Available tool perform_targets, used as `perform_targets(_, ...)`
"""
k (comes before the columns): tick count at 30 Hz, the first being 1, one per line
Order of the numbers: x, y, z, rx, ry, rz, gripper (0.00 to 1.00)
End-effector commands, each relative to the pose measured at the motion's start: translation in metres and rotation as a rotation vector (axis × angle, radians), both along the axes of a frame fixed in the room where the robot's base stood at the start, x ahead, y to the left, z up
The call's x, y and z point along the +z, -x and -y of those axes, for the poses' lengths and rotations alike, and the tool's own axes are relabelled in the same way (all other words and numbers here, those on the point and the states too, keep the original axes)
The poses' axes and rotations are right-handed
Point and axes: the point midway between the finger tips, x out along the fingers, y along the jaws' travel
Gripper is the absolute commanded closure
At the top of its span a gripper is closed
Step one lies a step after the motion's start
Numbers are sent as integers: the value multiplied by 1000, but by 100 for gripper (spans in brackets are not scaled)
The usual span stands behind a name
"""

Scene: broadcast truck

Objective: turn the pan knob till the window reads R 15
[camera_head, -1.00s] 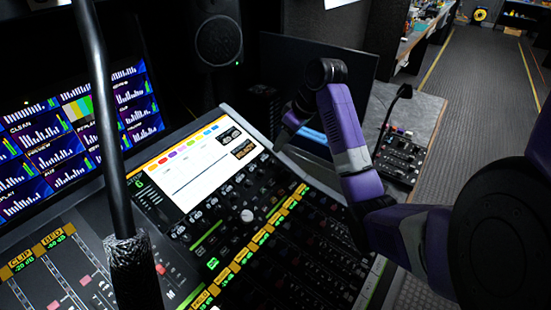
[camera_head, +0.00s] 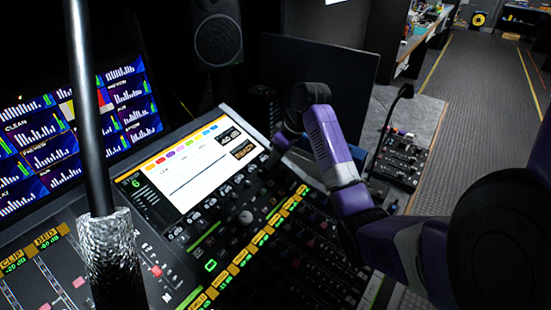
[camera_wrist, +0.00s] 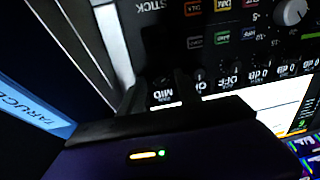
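In the wrist view, the two dark fingers of my gripper (camera_wrist: 160,88) stand apart over the mixing console. A small window reading MID (camera_wrist: 163,97) shows between them, upside down. Windows reading OFF and 0 dB run on to the right of it. The pan knob cannot be told for sure; the panel between the fingertips is too dark. In the head view, my gripper is at the right end of the row of small knobs beside the console's lit screen (camera_head: 200,168); its fingertips are hidden there. No window reading R 15 can be made out.
A pale round knob (camera_head: 246,217) sits on the console and also shows in the wrist view (camera_wrist: 292,12). A dark monitor (camera_head: 340,90) stands behind my arm. A microphone post (camera_head: 112,245) rises at the left. A small control panel (camera_head: 400,158) lies at the right.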

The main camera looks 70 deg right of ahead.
Motion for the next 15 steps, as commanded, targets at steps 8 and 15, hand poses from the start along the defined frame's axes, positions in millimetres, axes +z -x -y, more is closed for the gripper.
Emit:
perform_targets(8,0,0,0,0,0,0,95)
perform_targets(15,0,0,0,-1,-2,0,100)
